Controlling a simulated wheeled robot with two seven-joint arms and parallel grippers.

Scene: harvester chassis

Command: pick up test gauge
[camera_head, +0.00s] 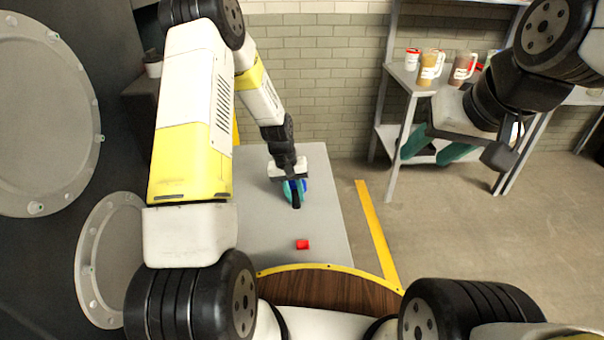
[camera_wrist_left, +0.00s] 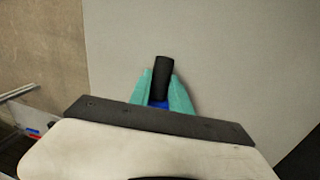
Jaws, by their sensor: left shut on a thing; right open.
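The test gauge, a small blue piece with a black cylindrical end (camera_head: 296,201), is at my left gripper (camera_head: 294,188) over the grey table. In the left wrist view the black end of the gauge (camera_wrist_left: 163,77) sticks out between the teal fingertips of my left gripper (camera_wrist_left: 162,90), with blue showing below it. The left gripper is shut on it. Whether the gauge touches the table or is just above it, I cannot tell. My right gripper (camera_head: 436,148) is open and empty, away to the right in front of the shelf.
A metal shelf (camera_head: 394,120) with several cups and jugs (camera_head: 430,66) stands at the back right. Large dark machinery with round grey covers (camera_head: 45,110) is at the left.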

